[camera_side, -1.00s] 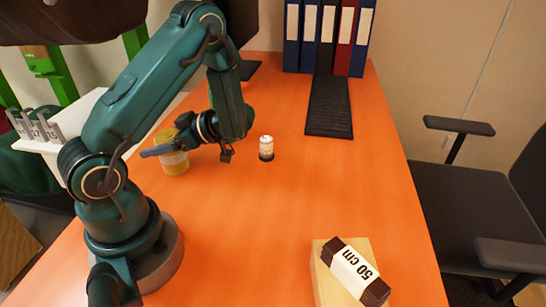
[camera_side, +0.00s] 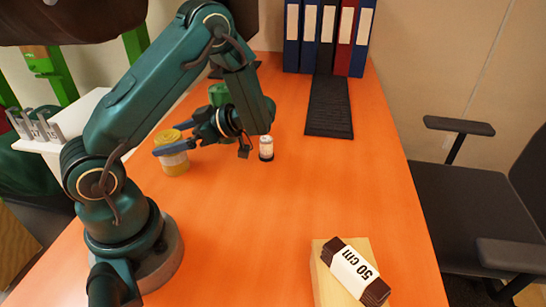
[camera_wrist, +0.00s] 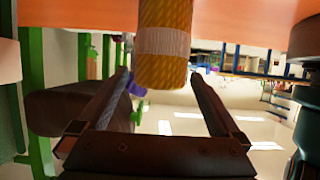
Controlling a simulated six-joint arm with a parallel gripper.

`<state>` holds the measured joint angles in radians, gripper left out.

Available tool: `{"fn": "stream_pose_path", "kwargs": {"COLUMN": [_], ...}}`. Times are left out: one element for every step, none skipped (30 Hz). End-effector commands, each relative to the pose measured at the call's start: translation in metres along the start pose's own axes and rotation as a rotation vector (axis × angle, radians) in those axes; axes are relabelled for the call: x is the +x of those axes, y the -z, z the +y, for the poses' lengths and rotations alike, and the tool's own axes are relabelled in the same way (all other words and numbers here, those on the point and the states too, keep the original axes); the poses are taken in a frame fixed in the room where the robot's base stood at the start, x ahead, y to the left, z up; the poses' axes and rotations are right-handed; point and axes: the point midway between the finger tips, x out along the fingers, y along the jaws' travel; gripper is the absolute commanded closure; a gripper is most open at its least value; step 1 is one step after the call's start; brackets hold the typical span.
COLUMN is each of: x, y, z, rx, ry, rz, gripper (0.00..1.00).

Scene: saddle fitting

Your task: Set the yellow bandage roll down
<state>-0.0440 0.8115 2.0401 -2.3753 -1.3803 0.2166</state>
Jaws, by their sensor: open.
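The yellow bandage roll (camera_side: 174,163), a yellow cylinder with a pale band, stands upright on the orange table near my arm's base. My gripper (camera_side: 166,138) is open beside it, its fingers pointing left toward the roll. In the wrist view, the roll (camera_wrist: 165,42) shows large at top centre, with the fingertips (camera_wrist: 157,74) spread to either side of it in the picture. Gaps show between the roll and both fingers, and I see no grip on it. Part of the roll's upper side is behind a finger in the side view.
A small white bottle (camera_side: 266,148) stands close to the right of my wrist. A green object (camera_side: 218,94) is behind my gripper. A brown bar labelled "50 cm" (camera_side: 356,272) lies on a wooden block (camera_side: 322,284) at the front right. The table's middle (camera_side: 300,200) is clear.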

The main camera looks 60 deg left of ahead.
Motion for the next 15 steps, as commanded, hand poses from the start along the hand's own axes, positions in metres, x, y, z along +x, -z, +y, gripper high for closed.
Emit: {"fn": "stream_pose_path", "kwargs": {"x": [-0.013, -0.019, -0.028, -0.033, -0.038, -0.044, -0.049, -0.053, -0.058, -0.061, -0.064, -0.067, -0.069, -0.071, -0.072], "y": [-0.001, -0.001, -0.001, -0.001, -0.001, -0.001, -0.001, -0.001, -0.001, -0.001, -0.001, 0.0, 0.0, 0.0, 0.0], "z": [0.001, 0.001, 0.001, 0.0, 0.001, 0.001, 0.001, 0.0, 0.0, 0.0, 0.0, 0.0, 0.0, 0.0, 0.0], "rx": [-0.002, -0.003, -0.001, -0.001, -0.001, -0.001, -0.001, 0.0, 0.0, 0.0, 0.0, -0.001, 0.0, 0.0, 0.001], "ry": [-0.008, -0.007, -0.007, -0.005, -0.005, -0.004, -0.004, -0.004, -0.002, -0.002, -0.002, -0.002, -0.002, -0.001, -0.001], "rz": [-0.005, -0.004, -0.004, -0.005, -0.003, -0.003, -0.003, -0.003, -0.002, -0.003, -0.002, -0.001, -0.001, -0.001, 0.0], "gripper": [0.0, 0.0, 0.0, 0.0, 0.0, 0.0, 0.0, 0.0, 0.0, 0.0, 0.0, 0.0, 0.0, 0.0, 0.0]}}
